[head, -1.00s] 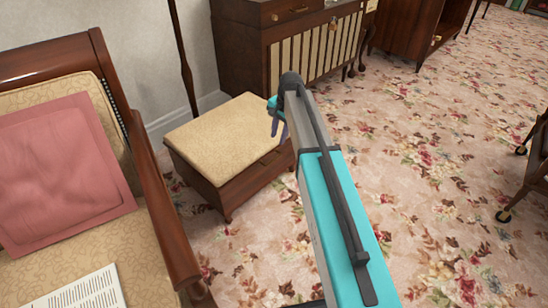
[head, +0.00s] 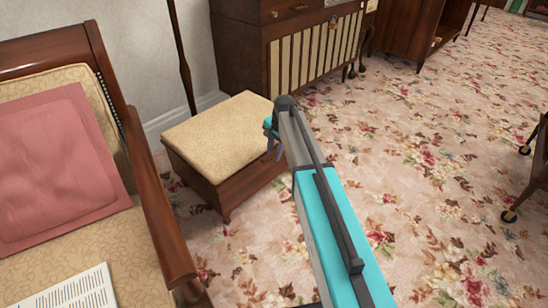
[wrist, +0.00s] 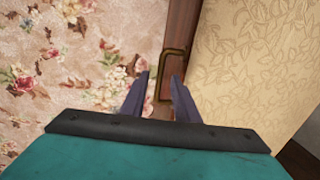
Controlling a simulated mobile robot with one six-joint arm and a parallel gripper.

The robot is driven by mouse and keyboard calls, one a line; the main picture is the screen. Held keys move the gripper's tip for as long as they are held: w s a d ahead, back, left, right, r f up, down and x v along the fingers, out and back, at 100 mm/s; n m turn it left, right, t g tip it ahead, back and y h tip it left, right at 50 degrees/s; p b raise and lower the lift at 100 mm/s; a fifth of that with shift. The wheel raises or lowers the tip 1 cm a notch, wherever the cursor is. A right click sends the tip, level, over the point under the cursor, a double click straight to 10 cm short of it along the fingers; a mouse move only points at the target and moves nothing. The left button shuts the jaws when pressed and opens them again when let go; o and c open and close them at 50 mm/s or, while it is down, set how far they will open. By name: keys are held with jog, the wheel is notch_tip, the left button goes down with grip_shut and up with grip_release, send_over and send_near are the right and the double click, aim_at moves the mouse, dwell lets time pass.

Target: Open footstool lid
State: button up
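The footstool (head: 235,190) is a dark wooden box with a padded cream patterned lid (head: 210,130), which is shut. In the wrist view the lid (wrist: 250,65) fills the right side, and a thin brass handle (wrist: 178,52) stands out from the wooden side (wrist: 182,25) beside it. My gripper (head: 272,142) is at the footstool's right side in the head view. In the wrist view my gripper (wrist: 160,77) has its two dark fingers apart, one on each side of the handle. I cannot tell whether either finger touches it.
An armchair (head: 165,215) with a pink cushion (head: 58,170) stands close at left. A wooden cabinet (head: 245,50) stands behind the footstool. A wheeled cart (head: 535,175) is at the right edge. The floral carpet (head: 440,200) between is open floor.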

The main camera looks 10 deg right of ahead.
jog(key=shift+w+a+f, duration=0.1)
jog(key=shift+w+f, duration=0.05)
jog(key=shift+f, duration=0.65)
grip_shut()
jog(key=shift+r, duration=0.2)
